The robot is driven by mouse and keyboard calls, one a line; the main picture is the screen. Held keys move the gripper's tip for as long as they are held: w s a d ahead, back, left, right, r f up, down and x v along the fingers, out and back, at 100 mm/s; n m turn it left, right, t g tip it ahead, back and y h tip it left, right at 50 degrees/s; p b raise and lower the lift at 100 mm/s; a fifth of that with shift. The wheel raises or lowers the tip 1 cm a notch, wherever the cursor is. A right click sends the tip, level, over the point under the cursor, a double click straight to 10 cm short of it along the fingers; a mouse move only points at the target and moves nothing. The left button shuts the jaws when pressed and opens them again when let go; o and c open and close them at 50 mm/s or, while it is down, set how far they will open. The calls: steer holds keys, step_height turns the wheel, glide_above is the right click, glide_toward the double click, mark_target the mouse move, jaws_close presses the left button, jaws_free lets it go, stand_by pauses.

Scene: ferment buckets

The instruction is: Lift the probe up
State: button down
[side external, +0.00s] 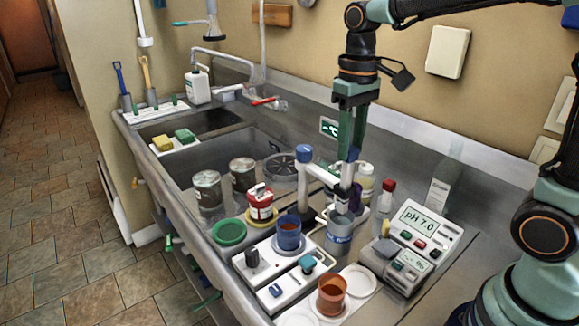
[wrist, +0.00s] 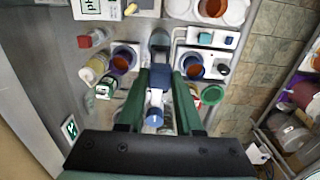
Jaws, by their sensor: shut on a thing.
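My gripper (side external: 349,165) reaches down from above, with its green fingers shut on the blue head of the probe (wrist: 160,77). The probe hangs upright beside a white stand (side external: 307,180) with a blue knob on top. Its white lower part is at the mouth of a grey-blue cup (side external: 340,230); I cannot tell whether the tip is inside. In the wrist view my gripper (wrist: 161,80) has one finger on each side of the blue head, with the cup (wrist: 160,42) just beyond. A pH meter (side external: 420,222) reading 7.0 stands to the right.
A blue cup (side external: 289,233) and an orange cup (side external: 331,293), both with brownish contents, stand in front. A red-lidded jar (side external: 260,203) is left. Bottles (side external: 386,196) crowd behind the grey-blue cup. The sink (side external: 215,160) lies back left. The space above the cups is mostly clear.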

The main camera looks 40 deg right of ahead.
steer(key=c, duration=0.6)
jaws_free()
steer(key=shift+r, duration=0.2)
steer(key=shift+o, duration=0.2)
steer(key=shift+r, duration=0.1)
step_height(320, 180, up, 12)
